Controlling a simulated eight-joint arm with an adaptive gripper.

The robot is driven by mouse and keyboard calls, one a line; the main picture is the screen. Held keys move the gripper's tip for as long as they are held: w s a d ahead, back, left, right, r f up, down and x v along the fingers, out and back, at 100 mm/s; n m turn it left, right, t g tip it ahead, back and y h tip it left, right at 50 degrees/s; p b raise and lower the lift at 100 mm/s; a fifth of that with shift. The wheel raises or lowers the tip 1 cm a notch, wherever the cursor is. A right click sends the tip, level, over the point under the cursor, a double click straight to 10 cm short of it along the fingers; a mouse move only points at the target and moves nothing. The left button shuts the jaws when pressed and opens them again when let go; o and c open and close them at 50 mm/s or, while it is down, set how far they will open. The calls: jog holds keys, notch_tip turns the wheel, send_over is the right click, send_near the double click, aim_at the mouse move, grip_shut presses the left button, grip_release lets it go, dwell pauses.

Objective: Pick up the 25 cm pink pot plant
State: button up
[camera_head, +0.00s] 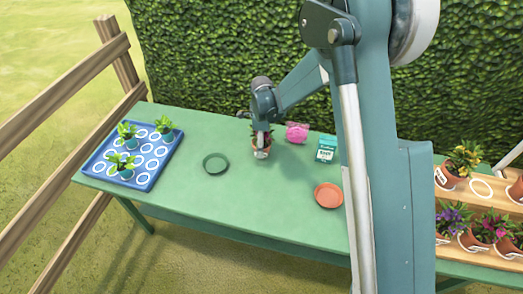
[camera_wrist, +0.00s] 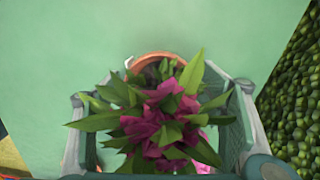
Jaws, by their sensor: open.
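The pink-flowered plant (camera_wrist: 165,125) has magenta blooms and green leaves in a terracotta pot (camera_wrist: 150,60). In the wrist view it sits between the two spread fingers of my gripper (camera_wrist: 160,98), and its leaves hide most of the pot. In the head view the pot (camera_head: 258,154) stands on the green table, with my gripper (camera_head: 262,138) right above and in front of it, hiding most of the blooms. My gripper is open around the plant. I cannot tell whether a finger touches the pot.
A pink object (camera_head: 297,132) and a teal-and-white box (camera_head: 326,150) stand right of the plant. A green saucer (camera_head: 215,163) and a terracotta saucer (camera_head: 328,195) lie on the table (camera_head: 240,205). A blue tray (camera_head: 103,170) with plants is left; a wooden plant stand (camera_head: 465,252) is right.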

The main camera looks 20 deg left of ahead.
dwell(0.4)
jog(key=c, duration=1.2)
jog(key=shift+r, duration=0.1)
jog(key=shift+r+p, duration=0.7)
jog(key=shift+r, duration=4.25)
